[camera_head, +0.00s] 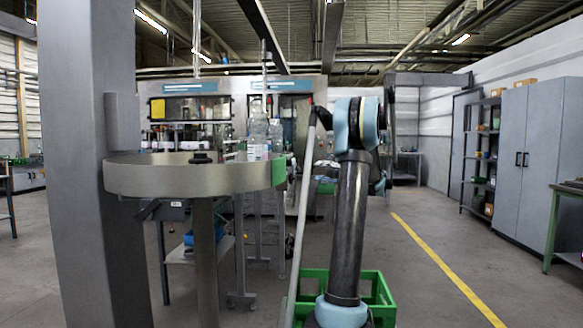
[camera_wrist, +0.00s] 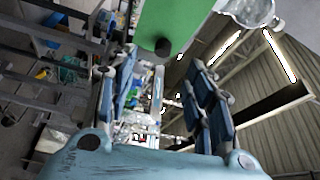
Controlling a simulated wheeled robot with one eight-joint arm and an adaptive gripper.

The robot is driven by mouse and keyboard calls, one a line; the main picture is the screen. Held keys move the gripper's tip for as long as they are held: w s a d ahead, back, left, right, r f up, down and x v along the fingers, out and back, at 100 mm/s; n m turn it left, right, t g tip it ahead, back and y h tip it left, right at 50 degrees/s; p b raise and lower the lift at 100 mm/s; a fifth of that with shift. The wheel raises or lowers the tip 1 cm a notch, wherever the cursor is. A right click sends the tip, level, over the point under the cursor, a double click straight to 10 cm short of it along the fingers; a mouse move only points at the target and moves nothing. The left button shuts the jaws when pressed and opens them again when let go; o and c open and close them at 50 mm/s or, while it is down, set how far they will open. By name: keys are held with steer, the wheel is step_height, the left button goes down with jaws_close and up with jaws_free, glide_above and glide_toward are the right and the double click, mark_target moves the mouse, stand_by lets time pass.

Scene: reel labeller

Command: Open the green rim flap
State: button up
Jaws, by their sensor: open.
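The green rim flap (camera_head: 279,171) sits at the right end of the round steel table's rim (camera_head: 185,180) in the head view, appearing in line with the rim's curve. In the wrist view the green flap (camera_wrist: 192,22) fills the top middle, with a dark round knob (camera_wrist: 162,47) at its lower edge. My gripper (camera_wrist: 160,72) is open, with its two blue fingers apart and nothing visible between them. The flap and knob show just beyond the fingertips, with no clear contact. In the head view my arm stands right of the flap, and the fingers cannot be made out.
Clear bottles (camera_head: 258,130) stand on the round table behind its rim, and one bottle (camera_wrist: 248,10) shows beside the flap in the wrist view. A green crate (camera_head: 378,298) is low behind my arm. A grey column (camera_head: 85,150) stands left.

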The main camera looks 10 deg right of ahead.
steer(key=w+d+r+x, duration=0.1)
steer(key=x, duration=1.5)
steer(key=shift+w+r, duration=0.15)
steer(key=shift+w, duration=0.15)
steer(key=shift+t, duration=0.3)
jaws_close()
